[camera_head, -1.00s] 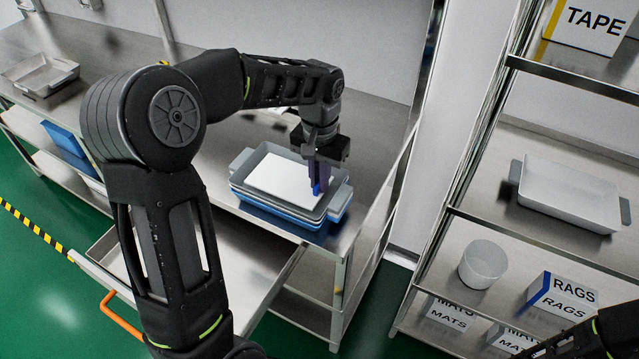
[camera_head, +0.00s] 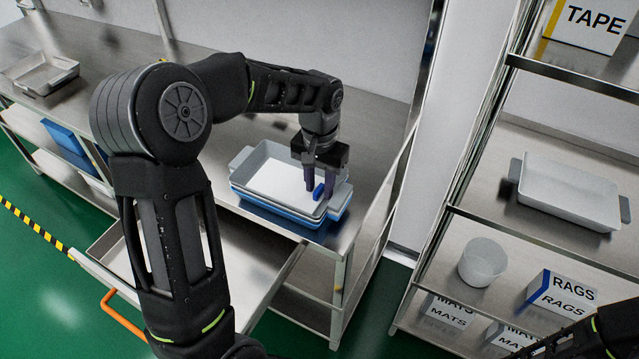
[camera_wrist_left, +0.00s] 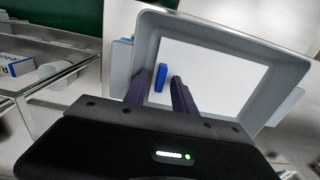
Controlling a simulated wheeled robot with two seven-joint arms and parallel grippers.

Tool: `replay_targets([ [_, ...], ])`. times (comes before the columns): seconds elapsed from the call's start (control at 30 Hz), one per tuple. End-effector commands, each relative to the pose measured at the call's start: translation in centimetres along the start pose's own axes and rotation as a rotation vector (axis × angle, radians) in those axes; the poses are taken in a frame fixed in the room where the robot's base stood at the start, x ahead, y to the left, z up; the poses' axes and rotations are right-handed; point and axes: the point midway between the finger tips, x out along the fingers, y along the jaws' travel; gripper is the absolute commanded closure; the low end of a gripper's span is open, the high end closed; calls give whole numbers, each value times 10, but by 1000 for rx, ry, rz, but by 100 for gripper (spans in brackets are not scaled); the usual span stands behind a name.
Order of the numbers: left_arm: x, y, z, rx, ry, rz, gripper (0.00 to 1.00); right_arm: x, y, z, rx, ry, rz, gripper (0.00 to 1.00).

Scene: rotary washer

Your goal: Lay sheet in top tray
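A white sheet (camera_head: 275,180) with a small blue tab (camera_head: 318,191) lies flat in the top grey tray (camera_head: 240,160) of a stack on the steel table. The wrist view also shows the sheet (camera_wrist_left: 215,75), its blue tab (camera_wrist_left: 161,76) and the tray rim (camera_wrist_left: 225,27). My left gripper (camera_head: 319,185) is over the tray's right part, pointing down. Its purple fingers are apart, one on each side of the tab, with gaps visible in the wrist view (camera_wrist_left: 160,92). My right gripper is out of view; only part of a dark arm shows at bottom right.
Blue trays (camera_head: 265,209) are stacked beneath the grey one. Another grey tray (camera_head: 40,75) stands at the table's far left. The right shelf holds a grey tray (camera_head: 568,195), a white bin (camera_head: 482,262) and labelled boxes. A drawer with an orange handle (camera_head: 122,314) is below.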

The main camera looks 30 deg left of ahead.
Motion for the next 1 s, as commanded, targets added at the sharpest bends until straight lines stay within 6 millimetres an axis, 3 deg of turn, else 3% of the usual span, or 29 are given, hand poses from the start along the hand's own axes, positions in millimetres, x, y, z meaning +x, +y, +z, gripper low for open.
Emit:
replay_targets([
  [0.27,-11,0,-1,0,3,0,68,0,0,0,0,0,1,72],
  [0.8,-110,0,-1,0,4,0,68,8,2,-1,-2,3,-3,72],
  [1.0,-123,0,0,0,1,1,68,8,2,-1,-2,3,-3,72],
])
